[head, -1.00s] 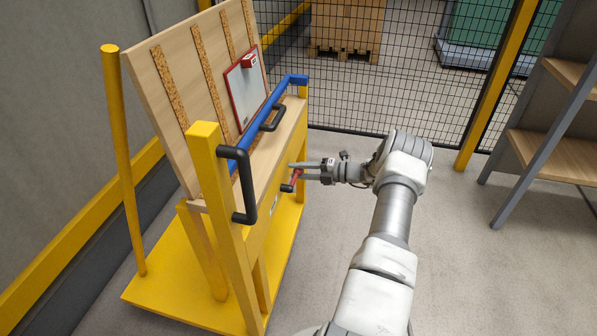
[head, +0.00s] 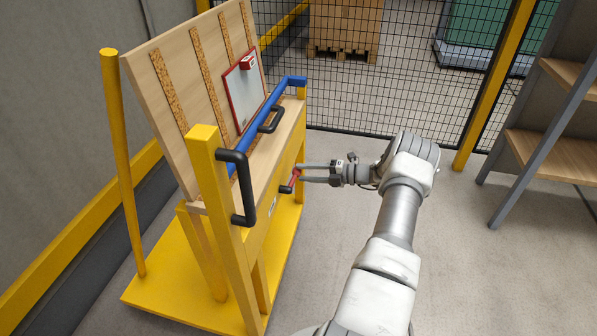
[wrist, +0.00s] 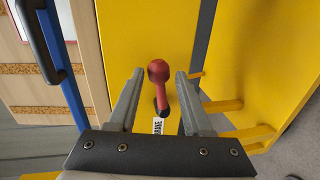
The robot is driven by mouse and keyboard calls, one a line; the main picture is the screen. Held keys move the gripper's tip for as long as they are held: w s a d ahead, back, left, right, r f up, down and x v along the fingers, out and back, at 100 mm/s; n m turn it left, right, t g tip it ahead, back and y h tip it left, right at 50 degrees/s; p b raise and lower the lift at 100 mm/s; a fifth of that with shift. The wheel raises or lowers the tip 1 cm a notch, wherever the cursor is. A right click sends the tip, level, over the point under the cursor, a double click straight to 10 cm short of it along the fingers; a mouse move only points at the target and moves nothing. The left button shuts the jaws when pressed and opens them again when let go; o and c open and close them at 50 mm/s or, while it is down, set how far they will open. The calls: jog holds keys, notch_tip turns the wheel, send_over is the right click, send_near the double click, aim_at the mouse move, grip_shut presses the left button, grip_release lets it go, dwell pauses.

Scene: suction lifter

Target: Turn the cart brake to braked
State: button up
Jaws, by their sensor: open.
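The cart (head: 165,296) is yellow and carries a leaning wooden board (head: 166,84). On its right side panel is the brake lever, with a red grip (head: 294,177) and a dark base. In the wrist view the red lever (wrist: 160,84) stands between my fingers, its round knob toward the top. A white label reading "BRAKE" (wrist: 157,126) shows just below it. My gripper (head: 303,172) is open, with its fingertips (wrist: 160,73) on either side of the lever. I see a gap on both sides, so it is not gripped.
A blue rail (head: 262,120) and black handles (head: 244,190) stick out from the cart above the lever. Mesh fencing (head: 400,85) stands behind, and a shelf (head: 548,155) stands at the right. The floor right of the cart is clear.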

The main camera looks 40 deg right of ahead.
jog(key=p+v, duration=0.2)
jog(key=v, duration=1.2)
jog(key=shift+s+d+r, duration=0.1)
jog(key=shift+s+d, duration=0.05)
jog(key=shift+d, duration=0.05)
